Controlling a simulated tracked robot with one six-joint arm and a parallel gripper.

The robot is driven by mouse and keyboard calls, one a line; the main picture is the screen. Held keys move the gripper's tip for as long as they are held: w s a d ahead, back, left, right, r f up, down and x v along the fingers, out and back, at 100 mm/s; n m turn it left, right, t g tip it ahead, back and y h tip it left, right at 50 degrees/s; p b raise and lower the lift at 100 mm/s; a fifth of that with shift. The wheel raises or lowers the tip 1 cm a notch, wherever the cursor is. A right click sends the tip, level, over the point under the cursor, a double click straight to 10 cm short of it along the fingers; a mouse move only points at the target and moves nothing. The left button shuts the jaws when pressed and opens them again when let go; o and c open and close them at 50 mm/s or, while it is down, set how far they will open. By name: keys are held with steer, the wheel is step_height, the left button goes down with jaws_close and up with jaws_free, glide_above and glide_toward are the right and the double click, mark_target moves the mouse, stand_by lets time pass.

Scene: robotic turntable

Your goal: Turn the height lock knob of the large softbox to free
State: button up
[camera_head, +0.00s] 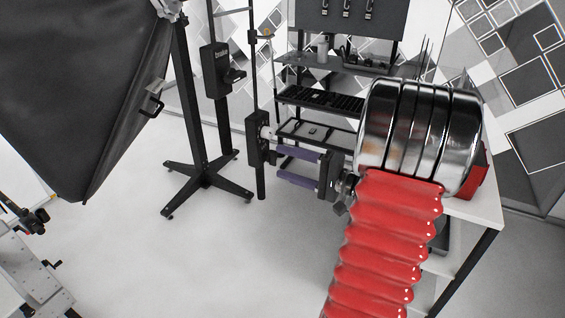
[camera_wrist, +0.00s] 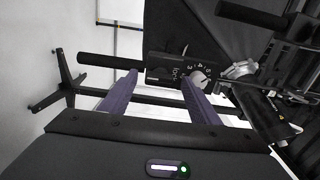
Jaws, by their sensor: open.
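The large softbox (camera_head: 85,85) is a dark, tilted hood at the upper left of the head view. My gripper (camera_head: 278,162) is open, with its two purple fingers pointing left at a black box (camera_head: 258,152) on a thin upright pole. In the wrist view, the box (camera_wrist: 160,59) carries a numbered dial with "lock" lettering and a pale round knob (camera_wrist: 198,77). My gripper (camera_wrist: 159,76) has its right fingertip close to this knob and its left fingertip farther off, near the pole (camera_wrist: 105,61). Whether a fingertip touches the box or knob I cannot tell.
A black stand with a star-shaped foot (camera_head: 205,183) stands behind, left of my gripper. Another black box (camera_head: 215,70) on a post is behind it. Shelves (camera_head: 320,97) and a white table (camera_head: 475,208) are at the right. The floor below my gripper looks clear.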

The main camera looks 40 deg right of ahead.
steer(key=v, duration=1.1)
steer(key=shift+s, duration=0.4)
steer(key=w+a+f+n+g+y, duration=0.1)
steer(key=w+a+n+g, duration=0.15)
steer(key=a+g, duration=0.7)
steer(key=w+a+f+n+g+y, duration=0.15)
steer(key=a+n, duration=0.25)
steer(key=a, duration=1.2)
steer(key=s+a+r+n+h, duration=0.3)
steer(key=s+a+n+h, duration=0.3)
steer(key=a, duration=0.4)
steer(key=n+h, duration=0.1)
steer(key=h, duration=0.1)
steer(key=shift+r+h, duration=0.2)
steer(key=shift+h, duration=0.15)
